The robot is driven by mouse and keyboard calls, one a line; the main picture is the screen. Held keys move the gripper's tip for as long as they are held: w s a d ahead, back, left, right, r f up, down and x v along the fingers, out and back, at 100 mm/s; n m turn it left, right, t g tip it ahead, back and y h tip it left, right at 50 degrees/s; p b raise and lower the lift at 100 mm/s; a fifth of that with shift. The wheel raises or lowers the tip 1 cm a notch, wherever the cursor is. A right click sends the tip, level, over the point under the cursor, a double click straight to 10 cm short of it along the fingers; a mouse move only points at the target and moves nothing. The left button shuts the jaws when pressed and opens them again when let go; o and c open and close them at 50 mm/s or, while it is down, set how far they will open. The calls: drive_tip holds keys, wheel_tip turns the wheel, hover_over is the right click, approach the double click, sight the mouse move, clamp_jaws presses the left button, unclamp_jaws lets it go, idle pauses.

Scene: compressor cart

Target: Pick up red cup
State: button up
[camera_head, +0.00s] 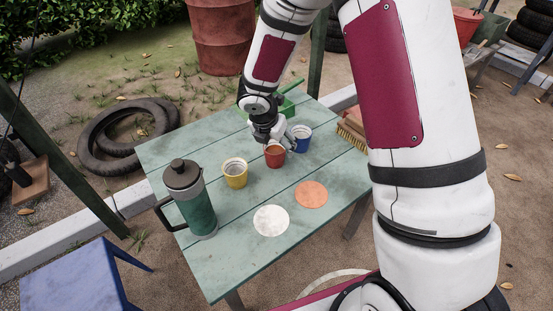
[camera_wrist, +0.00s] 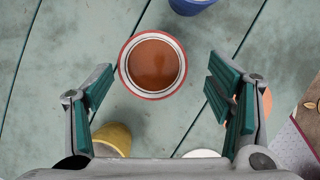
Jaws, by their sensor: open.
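The red cup (camera_head: 275,158) stands upright on the green plank table (camera_head: 215,256), between a yellow cup (camera_head: 235,176) and a blue cup (camera_head: 301,142). My gripper (camera_head: 273,138) is just above and behind the red cup in the head view. In the wrist view, the red cup (camera_wrist: 152,64) shows from above with a pale inner rim and a brown-orange inside. My gripper (camera_wrist: 161,95) is open there, with its green-padded fingers apart and nothing between the tips; the cup lies a little beyond them, nearer the left finger.
A dark green jug (camera_head: 197,208) stands at the table's left. A white disc (camera_head: 271,220) and an orange disc (camera_head: 311,194) lie in front. A green container (camera_head: 285,106) and a brush (camera_head: 351,136) are at the back.

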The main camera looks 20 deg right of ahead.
sight(277, 151)
drive_tip(key=shift+w+a+b+x, duration=0.15)
drive_tip(key=shift+b+x, duration=0.65)
drive_tip(key=shift+x, duration=0.95)
drive_tip(key=shift+w+a+b+x, duration=0.15)
drive_tip(key=shift+b+x, duration=0.6)
drive_tip(key=shift+x, duration=1)
drive_tip(key=shift+r, duration=0.1)
drive_tip(key=c, duration=1.4)
